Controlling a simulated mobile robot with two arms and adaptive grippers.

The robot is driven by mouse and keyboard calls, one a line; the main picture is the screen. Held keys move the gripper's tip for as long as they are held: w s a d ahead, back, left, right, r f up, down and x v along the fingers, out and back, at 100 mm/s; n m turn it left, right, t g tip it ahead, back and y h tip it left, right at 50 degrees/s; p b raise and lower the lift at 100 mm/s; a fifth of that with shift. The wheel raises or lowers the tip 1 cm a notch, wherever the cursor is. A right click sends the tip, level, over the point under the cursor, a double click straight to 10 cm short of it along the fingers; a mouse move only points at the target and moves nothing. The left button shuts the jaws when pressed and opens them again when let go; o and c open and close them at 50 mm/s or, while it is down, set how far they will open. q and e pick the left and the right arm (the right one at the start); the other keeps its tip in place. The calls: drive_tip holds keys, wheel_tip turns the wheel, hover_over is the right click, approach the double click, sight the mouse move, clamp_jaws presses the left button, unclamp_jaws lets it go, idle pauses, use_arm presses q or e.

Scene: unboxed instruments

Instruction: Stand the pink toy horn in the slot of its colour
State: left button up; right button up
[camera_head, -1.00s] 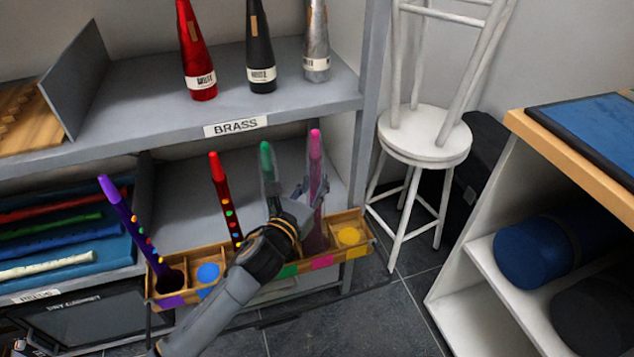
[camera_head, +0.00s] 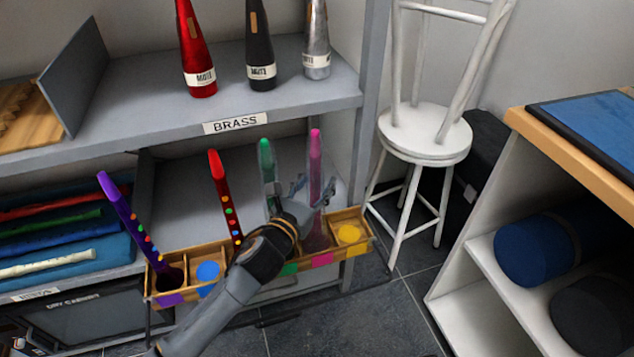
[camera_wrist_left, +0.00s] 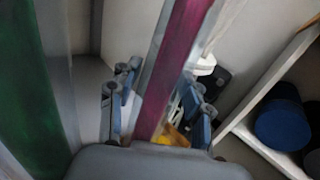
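The pink toy horn (camera_head: 315,165) stands upright in the rack (camera_head: 377,243), its lower end in the compartment behind the pink label (camera_head: 322,259). My left gripper (camera_head: 313,191) is around the horn's middle, with its fingers spread. In the left wrist view the horn (camera_wrist_left: 173,70) runs between the two fingers (camera_wrist_left: 160,105), which appear to stand apart from it. The base of the horn is partly hidden by my gripper in the head view. My right gripper does not show.
A green horn (camera_head: 266,160) stands close to the left of my gripper. A red horn (camera_head: 223,195) and purple horn (camera_head: 124,215) stand farther left. The blue (camera_head: 207,272) and yellow (camera_head: 350,233) compartments hold no horn. A shelf (camera_head: 290,95) with mutes is above; a white stool (camera_head: 425,135) stands right.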

use_arm(q)
drive_tip(key=shift+s, duration=0.1)
drive_tip(key=v, duration=1.2)
